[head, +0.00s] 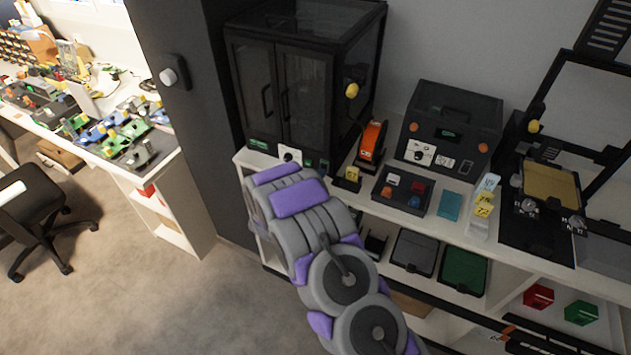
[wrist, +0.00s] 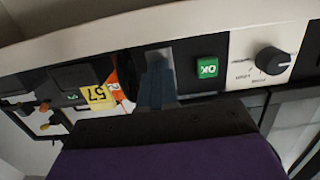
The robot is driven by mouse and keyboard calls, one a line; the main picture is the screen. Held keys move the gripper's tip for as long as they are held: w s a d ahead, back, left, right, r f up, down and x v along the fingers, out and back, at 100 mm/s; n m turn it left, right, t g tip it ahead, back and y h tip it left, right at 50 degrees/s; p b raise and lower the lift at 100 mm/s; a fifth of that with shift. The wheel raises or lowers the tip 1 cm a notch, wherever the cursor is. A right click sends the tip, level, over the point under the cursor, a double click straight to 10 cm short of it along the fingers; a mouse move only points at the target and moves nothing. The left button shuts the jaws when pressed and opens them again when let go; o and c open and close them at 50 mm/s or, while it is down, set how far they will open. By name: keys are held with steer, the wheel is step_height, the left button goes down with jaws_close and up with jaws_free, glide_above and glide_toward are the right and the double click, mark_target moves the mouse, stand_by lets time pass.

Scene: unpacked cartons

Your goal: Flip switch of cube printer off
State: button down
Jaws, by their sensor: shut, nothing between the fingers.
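The cube printer (head: 300,90) is the black box with glass doors on the white shelf in the head view. Its lower front strip, with a white dial panel (wrist: 268,52) and a green OK button (wrist: 207,69), fills the middle of the wrist view, upside down. My gripper (wrist: 157,84) is shut and empty, its narrow blue-grey fingers up against the strip beside the OK button. A grey plate (wrist: 158,54) shows just behind the fingertips. The switch cannot be made out clearly; the fingers may cover it. In the head view my arm hides the fingertips.
A yellow "57" tag (wrist: 97,97) is beside the printer. An orange device (head: 371,142), a tray of coloured buttons (head: 402,208) and a dark control box (head: 450,125) stand to the right. A dark pillar (head: 180,110) stands left. Floor (head: 150,290) in front is clear.

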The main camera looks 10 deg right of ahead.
stand_by(0.4)
steer(key=shift+w+t, duration=0.2)
steer(key=shift+t, duration=0.1)
steer(key=shift+d+f+t+h, duration=0.1)
steer(key=shift+f+t+h, duration=0.1)
steer(key=shift+t+h, duration=0.4)
steer(key=shift+d+r, duration=0.1)
